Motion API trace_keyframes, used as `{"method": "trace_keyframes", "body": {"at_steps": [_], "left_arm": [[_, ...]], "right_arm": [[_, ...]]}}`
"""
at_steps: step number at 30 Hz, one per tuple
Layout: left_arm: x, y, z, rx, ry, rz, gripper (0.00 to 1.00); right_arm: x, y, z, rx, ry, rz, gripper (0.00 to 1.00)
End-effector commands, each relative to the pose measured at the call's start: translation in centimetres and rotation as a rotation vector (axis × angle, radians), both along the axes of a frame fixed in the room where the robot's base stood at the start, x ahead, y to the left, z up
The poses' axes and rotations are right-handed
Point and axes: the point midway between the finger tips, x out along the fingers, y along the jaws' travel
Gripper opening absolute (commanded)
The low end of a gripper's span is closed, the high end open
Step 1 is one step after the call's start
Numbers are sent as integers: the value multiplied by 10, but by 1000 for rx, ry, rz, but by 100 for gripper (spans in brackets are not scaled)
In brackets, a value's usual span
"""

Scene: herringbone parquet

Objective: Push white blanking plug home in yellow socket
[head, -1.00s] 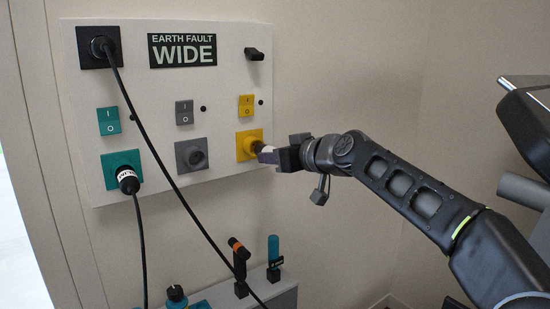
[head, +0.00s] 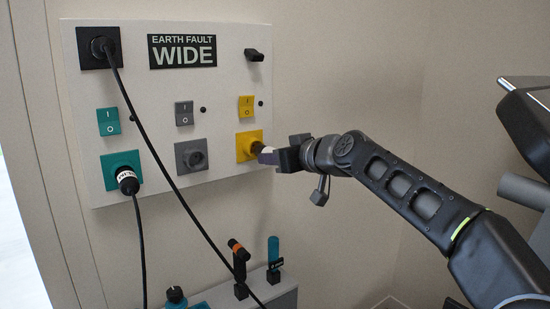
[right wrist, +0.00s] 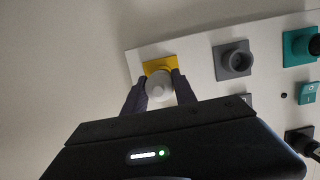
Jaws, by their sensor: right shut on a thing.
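The yellow socket (head: 243,145) is on the lower right of the white wall panel. It also shows in the right wrist view (right wrist: 152,66), partly covered by the plug. The white blanking plug (right wrist: 159,84) is between the fingers of my right gripper (right wrist: 159,88), which is shut on it. In the head view my right gripper (head: 268,153) is right at the socket's front, and the plug is mostly hidden. How deep the plug sits cannot be told. My left gripper is not in view.
The panel (head: 225,110) also has a grey socket (head: 191,155), a teal socket with a black plug (head: 128,181), rocker switches, and a black cable (head: 150,140) hanging across it. A grey box with tools (head: 284,285) stands below. The wall right of the panel is bare.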

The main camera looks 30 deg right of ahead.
Motion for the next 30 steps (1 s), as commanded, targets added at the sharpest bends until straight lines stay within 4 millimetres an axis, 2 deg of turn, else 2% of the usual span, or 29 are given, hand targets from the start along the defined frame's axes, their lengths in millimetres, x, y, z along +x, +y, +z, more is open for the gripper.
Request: {"method": "trace_keyframes", "body": {"at_steps": [30], "left_arm": [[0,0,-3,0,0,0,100]], "right_arm": [[23,3,0,-1,1,-2,0]]}}
